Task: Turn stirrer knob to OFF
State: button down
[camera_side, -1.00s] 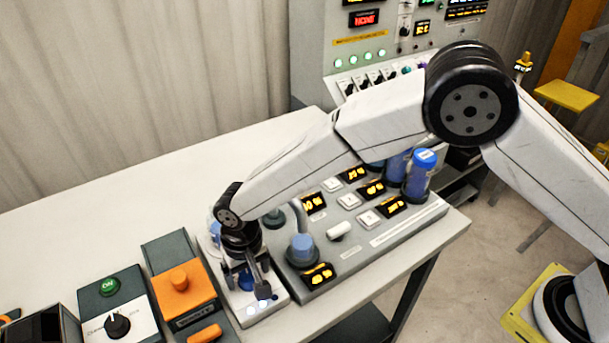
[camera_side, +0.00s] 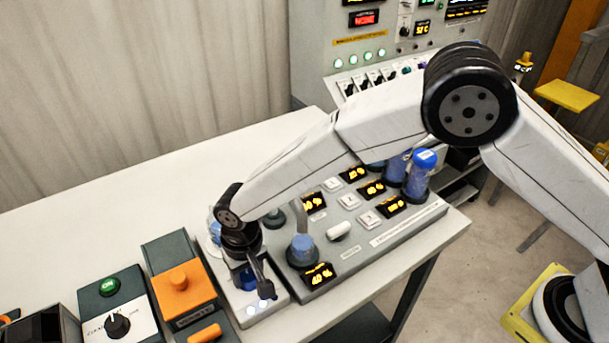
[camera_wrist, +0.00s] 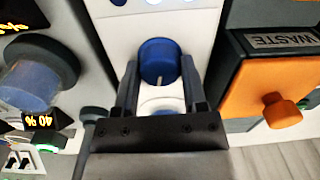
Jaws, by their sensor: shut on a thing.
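A round blue knob (camera_wrist: 158,58) sits on a narrow white panel (camera_wrist: 205,22). A pale mark shows on the knob's edge nearest the gripper in the wrist view. My gripper (camera_wrist: 159,68) has one dark finger on each side of the knob and is shut on it. In the side view the gripper (camera_side: 252,282) points down at the panel near the table's front edge. The knob (camera_side: 247,280) is partly hidden there by the gripper. I cannot read an OFF label in either view.
An orange-topped waste box (camera_side: 183,285) stands close on the left in the side view. A grey console (camera_side: 350,262) with displays and a blue-capped knob (camera_side: 301,248) is close on the right. The table behind is clear.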

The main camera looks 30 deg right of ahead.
aim_at(248, 273)
jog(key=n, duration=1.1)
dwell(0.3)
jog(key=shift+n, duration=0.3)
jog(key=shift+c, duration=0.7)
grip_release()
jog(key=shift+w+r, duration=0.15)
jog(key=shift+r, duration=3.75)
